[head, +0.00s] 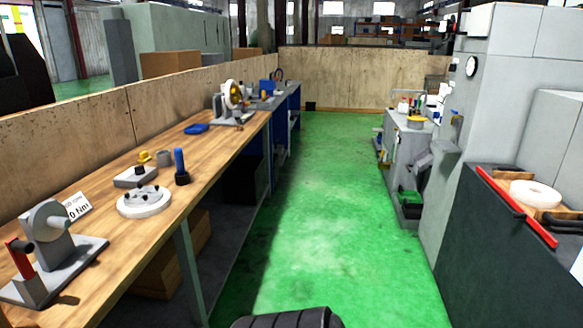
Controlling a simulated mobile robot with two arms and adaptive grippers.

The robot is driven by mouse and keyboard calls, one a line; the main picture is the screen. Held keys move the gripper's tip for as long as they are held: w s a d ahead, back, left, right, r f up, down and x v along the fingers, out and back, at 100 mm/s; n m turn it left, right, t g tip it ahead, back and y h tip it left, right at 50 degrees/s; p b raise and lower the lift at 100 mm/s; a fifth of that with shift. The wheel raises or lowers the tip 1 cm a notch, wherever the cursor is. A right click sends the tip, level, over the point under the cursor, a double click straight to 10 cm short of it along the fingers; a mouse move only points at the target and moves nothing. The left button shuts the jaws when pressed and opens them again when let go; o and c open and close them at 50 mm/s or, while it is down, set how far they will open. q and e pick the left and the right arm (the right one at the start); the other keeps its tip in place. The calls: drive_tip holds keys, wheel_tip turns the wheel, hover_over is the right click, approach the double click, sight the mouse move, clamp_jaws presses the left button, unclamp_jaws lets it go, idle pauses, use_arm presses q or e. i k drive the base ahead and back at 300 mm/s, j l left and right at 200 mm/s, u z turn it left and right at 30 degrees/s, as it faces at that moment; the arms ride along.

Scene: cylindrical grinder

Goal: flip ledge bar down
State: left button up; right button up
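A long red bar (515,205) runs along the top edge of the dark cabinet at the right in the head view. It is the one bar on a ledge that I see, so I take it for the ledge bar. It lies along the upper edge, in front of a white round disc (535,193). Neither of my grippers can be made out in this view.
A wooden workbench (110,240) runs along the left, with a grey fixture (48,235) and a white round chuck (144,201) on it. The green floor (320,200) between bench and machine is clear. A grey machine (490,110) stands at the right.

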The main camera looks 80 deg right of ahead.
sight(508, 198)
drive_tip(key=k+z, duration=0.1)
drive_tip(key=z, duration=3.85)
drive_tip(key=i+z, duration=0.2)
drive_tip(key=i+j+z, duration=0.35)
drive_tip(key=i+j, duration=0.2)
drive_tip(key=i, duration=0.4)
drive_tip(key=i+j+z, duration=0.35)
drive_tip(key=i+j, duration=0.4)
drive_tip(key=i, duration=0.1)
